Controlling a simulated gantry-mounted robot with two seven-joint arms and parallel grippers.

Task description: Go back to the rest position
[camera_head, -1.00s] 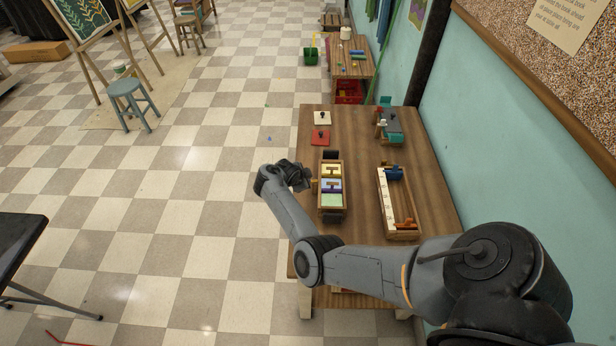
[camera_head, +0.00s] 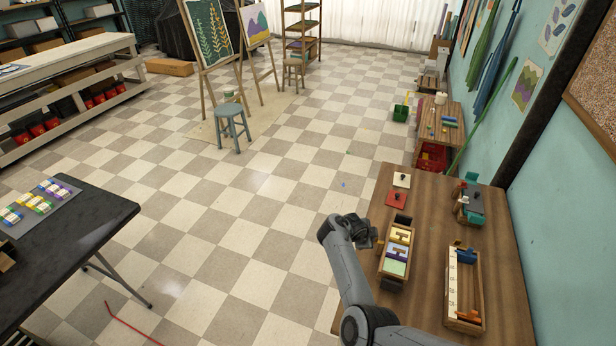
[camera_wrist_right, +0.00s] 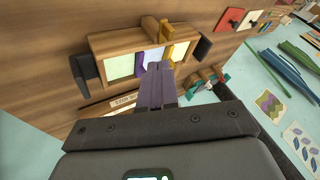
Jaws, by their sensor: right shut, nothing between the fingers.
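My right arm comes in from the bottom of the head view. Its right gripper (camera_head: 367,238) is just left of a wooden soap mould (camera_head: 396,252), above the table's left edge. In the right wrist view the right gripper (camera_wrist_right: 157,72) appears as two purple-grey fingers shut together, with nothing held. The fingertips overlap the near side of the mould (camera_wrist_right: 118,66) in the picture; I cannot tell whether they touch it. The mould has pale green, bluish and yellow sections and black end grips. My left gripper is in no view.
The wooden table (camera_head: 425,200) also bears a long wooden tray (camera_head: 451,290), a teal-and-grey device (camera_head: 472,203), and red (camera_head: 395,199) and cream (camera_head: 401,180) plates with knobs. A black table (camera_head: 70,240) stands left.

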